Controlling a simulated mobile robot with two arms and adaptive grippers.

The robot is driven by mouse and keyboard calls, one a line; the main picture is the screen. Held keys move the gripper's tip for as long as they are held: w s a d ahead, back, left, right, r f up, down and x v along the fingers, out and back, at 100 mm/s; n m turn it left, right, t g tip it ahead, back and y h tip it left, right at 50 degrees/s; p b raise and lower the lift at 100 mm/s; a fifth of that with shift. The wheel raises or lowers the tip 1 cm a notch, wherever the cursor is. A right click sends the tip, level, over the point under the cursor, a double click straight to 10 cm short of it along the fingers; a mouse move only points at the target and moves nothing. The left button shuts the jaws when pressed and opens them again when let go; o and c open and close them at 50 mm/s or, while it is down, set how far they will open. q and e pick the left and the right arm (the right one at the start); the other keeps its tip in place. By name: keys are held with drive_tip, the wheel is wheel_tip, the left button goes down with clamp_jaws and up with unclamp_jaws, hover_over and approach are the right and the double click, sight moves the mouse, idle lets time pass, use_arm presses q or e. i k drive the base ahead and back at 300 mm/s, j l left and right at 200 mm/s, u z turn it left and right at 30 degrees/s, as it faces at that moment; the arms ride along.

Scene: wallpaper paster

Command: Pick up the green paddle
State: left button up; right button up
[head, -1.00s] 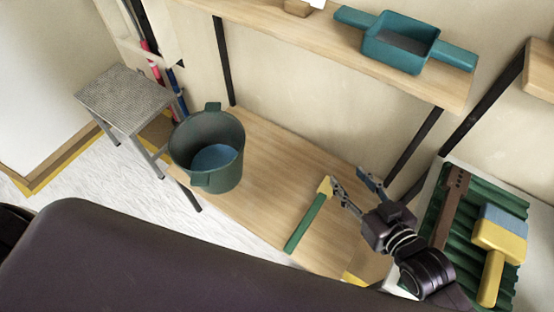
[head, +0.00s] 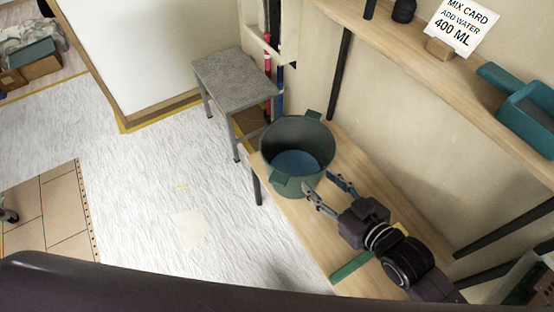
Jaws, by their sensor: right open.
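The green paddle (head: 350,266) lies on the lower wooden shelf in the head view. Its green handle shows below my right gripper, and a bit of its yellow end (head: 399,229) shows beside my wrist; the part between is hidden. My right gripper (head: 322,187) is open and empty, above and beyond the paddle, with its fingers pointing at the near right side of the green bucket (head: 297,141). Whether the fingers touch the bucket I cannot tell. My left gripper is not in view.
The bucket, with blue inside, stands at the shelf's left end. A grey stool (head: 233,80) stands left of it. The upper shelf (head: 420,60) holds a mix card (head: 463,24) and a teal tray (head: 528,115). White floor (head: 150,190) lies open at left.

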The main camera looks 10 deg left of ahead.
sight(345, 270)
drive_tip(key=z, duration=1.2)
